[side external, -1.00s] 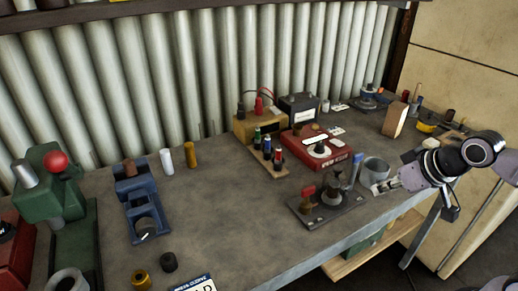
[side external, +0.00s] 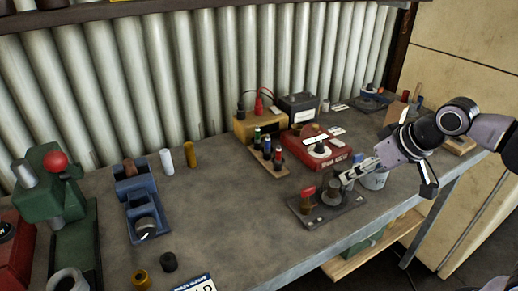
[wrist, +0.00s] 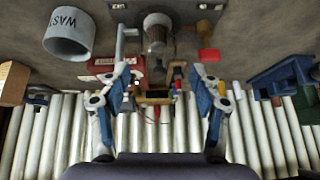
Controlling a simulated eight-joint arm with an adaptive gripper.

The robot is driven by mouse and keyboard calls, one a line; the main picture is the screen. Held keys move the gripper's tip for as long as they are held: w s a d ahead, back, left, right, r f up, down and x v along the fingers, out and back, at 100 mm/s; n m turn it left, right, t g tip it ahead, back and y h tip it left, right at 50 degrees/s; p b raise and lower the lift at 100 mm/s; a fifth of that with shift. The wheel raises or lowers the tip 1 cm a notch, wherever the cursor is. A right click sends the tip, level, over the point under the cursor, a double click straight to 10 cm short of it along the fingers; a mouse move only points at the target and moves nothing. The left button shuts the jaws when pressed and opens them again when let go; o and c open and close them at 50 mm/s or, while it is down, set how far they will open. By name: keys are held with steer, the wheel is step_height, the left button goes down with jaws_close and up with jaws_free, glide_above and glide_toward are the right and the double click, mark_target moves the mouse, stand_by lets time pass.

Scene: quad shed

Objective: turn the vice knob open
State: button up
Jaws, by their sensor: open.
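A blue vice-like block (side external: 139,205) stands on the left part of the bench, with a round grey knob (side external: 145,228) bearing a white mark at its near end. Part of a blue body (wrist: 283,82), which looks like the same block, shows at the right edge of the wrist view; its knob cannot be made out there. My gripper (side external: 347,176) is at the right, above a dark fixture plate, far from the blue block. In the wrist view my gripper (wrist: 160,76) has its fingers spread wide, with nothing held between them.
The dark plate (side external: 313,219) carries a red-topped lever (side external: 307,193) and a dark cone-shaped part. A grey cup (wrist: 68,34) is close to my gripper. A red box (side external: 318,150) stands behind. A green press (side external: 55,190) is at far left.

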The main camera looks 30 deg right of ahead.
steer(key=w+a+r, duration=0.4)
steer(key=w+a, duration=0.2)
steer(key=a, duration=0.3)
steer(key=g+y, duration=0.1)
steer(key=g, duration=0.1)
glide_toward(147, 226)
steer(key=x, duration=1)
steer(key=shift+w+f, duration=0.15)
steer(key=shift+f, duration=0.15)
steer(key=c, duration=1.2)
